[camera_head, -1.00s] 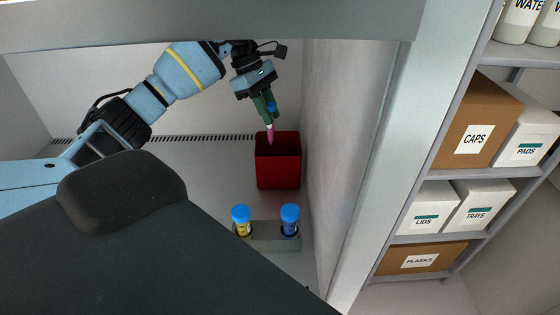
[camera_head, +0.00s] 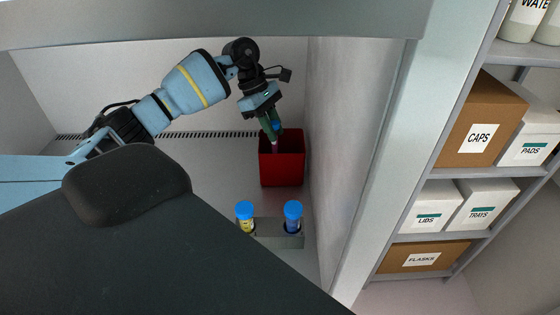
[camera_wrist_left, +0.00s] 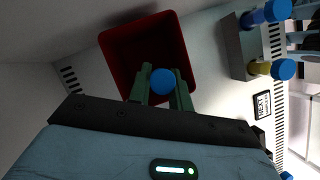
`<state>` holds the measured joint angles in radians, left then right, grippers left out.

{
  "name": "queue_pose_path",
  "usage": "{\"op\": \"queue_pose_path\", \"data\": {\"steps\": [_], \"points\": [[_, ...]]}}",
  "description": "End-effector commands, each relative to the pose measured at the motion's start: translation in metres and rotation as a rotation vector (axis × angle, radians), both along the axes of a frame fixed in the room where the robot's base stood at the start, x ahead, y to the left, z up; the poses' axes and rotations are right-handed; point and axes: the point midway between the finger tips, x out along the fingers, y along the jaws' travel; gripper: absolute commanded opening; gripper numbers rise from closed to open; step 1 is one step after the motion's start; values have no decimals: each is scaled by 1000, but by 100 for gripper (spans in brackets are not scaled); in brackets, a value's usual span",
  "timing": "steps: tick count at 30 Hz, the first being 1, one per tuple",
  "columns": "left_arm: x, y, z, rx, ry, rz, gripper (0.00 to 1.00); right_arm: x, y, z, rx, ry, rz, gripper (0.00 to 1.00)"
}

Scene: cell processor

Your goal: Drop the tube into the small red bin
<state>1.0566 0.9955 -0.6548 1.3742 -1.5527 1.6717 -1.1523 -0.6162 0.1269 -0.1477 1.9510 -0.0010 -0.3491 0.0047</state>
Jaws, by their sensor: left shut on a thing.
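The small red bin (camera_head: 281,168) stands on the floor of the cabinet, close to its right wall. My left gripper (camera_head: 271,129) is over the bin's opening, pointing down. It is shut on a tube with a blue cap (camera_head: 276,126), whose pinkish lower part points down into the bin's mouth. In the left wrist view the blue cap (camera_wrist_left: 163,81) shows between the green fingers, with the red bin (camera_wrist_left: 140,42) beyond. The tube's lower end is mostly hidden. My right gripper is not in view.
A grey rack (camera_head: 268,226) in front of the bin holds a yellow tube (camera_head: 245,219) and a blue tube (camera_head: 292,217), both blue-capped. The cabinet's right wall (camera_head: 340,140) is close beside the bin. Shelves with boxes stand outside at right.

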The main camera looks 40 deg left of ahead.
Motion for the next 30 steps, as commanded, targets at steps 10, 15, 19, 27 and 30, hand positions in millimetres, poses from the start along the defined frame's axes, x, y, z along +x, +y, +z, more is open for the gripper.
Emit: {"op": "queue_pose_path", "data": {"steps": [10,15,19,27,30], "points": [[0,0,0,0,0,0,46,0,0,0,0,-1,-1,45],[0,0,1,0,0,0,46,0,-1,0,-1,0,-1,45],[0,5,8,1,0,1,46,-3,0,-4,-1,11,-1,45],[-3,23,44,2,2,1,46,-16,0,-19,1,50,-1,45],[-4,28,56,1,2,0,46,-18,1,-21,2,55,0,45]]}}
